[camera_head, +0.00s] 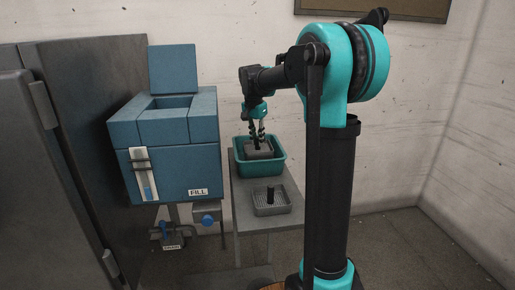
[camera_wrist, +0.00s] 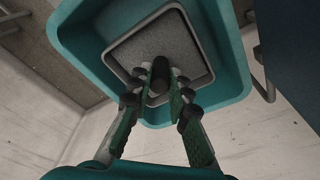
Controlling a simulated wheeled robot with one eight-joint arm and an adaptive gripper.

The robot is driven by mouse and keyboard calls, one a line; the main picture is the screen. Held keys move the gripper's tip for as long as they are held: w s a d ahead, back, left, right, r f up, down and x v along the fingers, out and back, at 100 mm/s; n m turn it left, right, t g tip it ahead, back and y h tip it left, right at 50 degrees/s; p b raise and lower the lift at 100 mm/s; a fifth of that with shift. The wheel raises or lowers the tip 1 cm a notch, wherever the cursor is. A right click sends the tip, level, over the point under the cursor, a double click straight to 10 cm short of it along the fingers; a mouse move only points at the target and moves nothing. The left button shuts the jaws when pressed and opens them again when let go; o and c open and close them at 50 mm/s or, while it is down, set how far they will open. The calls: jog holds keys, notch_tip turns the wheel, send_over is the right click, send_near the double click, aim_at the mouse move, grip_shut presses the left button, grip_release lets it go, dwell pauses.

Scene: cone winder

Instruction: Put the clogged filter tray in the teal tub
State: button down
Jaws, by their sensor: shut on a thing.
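The teal tub (camera_head: 263,172) stands at the back of a grey table. A grey square tray with a dark upright handle, seemingly the clogged filter tray (camera_head: 261,154), is inside the tub's outline. My gripper (camera_head: 257,142) is above it, shut on the handle. In the wrist view my gripper (camera_wrist: 160,76) has both fingers against the dark handle, and the tray (camera_wrist: 150,45) shows a speckled grey face with a pale rim, framed by the walls of the tub (camera_wrist: 83,38). I cannot tell whether the tray touches the tub floor.
A second grey tray (camera_head: 271,205) with a dark handle sits on the table (camera_head: 249,221) in front of the tub. A blue machine (camera_head: 175,166) with an open lid stands left of it, with a blue knob (camera_head: 208,220) below. A dark cabinet (camera_head: 45,190) is far left.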

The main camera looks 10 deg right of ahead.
aim_at(258, 147)
jog(key=shift+f, duration=1.9)
jog(key=shift+f, duration=0.1)
jog(key=c, duration=1.4)
grip_release()
jog(key=shift+c, duration=0.2)
notch_tip(258, 147, up, 12)
jog(key=s+a, duration=0.1)
jog(key=shift+s+a, duration=0.15)
